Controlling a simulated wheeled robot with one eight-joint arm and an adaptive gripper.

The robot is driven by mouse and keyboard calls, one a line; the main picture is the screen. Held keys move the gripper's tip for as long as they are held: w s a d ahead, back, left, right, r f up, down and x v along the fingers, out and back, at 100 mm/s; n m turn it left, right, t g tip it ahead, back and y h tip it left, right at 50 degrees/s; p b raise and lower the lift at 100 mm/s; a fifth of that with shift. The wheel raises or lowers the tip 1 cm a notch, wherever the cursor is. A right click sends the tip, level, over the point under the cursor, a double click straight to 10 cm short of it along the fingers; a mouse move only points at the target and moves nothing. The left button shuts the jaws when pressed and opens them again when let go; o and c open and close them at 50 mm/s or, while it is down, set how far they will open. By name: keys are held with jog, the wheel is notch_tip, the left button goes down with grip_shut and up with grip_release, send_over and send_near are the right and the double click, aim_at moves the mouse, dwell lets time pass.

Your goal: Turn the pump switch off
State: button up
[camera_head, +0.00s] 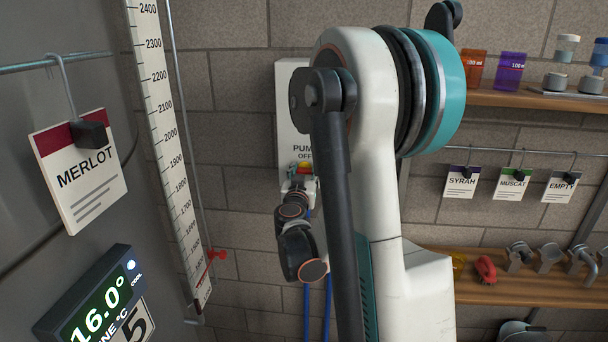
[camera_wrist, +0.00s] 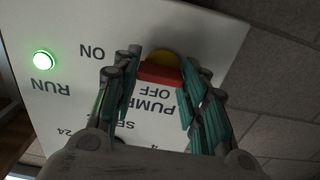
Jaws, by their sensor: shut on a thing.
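The white pump panel (camera_head: 291,85) hangs on the brick wall, partly hidden behind my arm. Its pump switch (camera_head: 305,167) has a yellow base and a red handle. In the wrist view the red handle (camera_wrist: 160,75) sits between my fingers, beside the printed OFF label; the ON label is farther left in that upside-down view. The green RUN lamp (camera_wrist: 43,60) is lit. My gripper (camera_head: 299,184) reaches the switch from below. In the wrist view my gripper (camera_wrist: 160,82) is shut on the red handle. The exact handle angle is hard to tell.
A tank with a MERLOT tag (camera_head: 80,170), a level scale (camera_head: 163,130) and a temperature display (camera_head: 92,300) stands at left. Shelves at right hold bottles (camera_head: 510,70) and fittings (camera_head: 548,255). Blue cables (camera_head: 306,310) hang below the panel.

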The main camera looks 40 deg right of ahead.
jog(key=shift+n, duration=0.4)
jog(key=n+b, duration=0.4)
jog(key=n, duration=0.9)
jog(key=shift+w+b, duration=0.1)
jog(key=shift+b, duration=0.3)
jog(key=n, duration=0.4)
jog(key=shift+a+b, duration=0.1)
jog(key=shift+b, duration=0.25)
jog(key=shift+n, duration=0.3)
jog(key=o, duration=1.1)
jog(key=shift+c, duration=0.2)
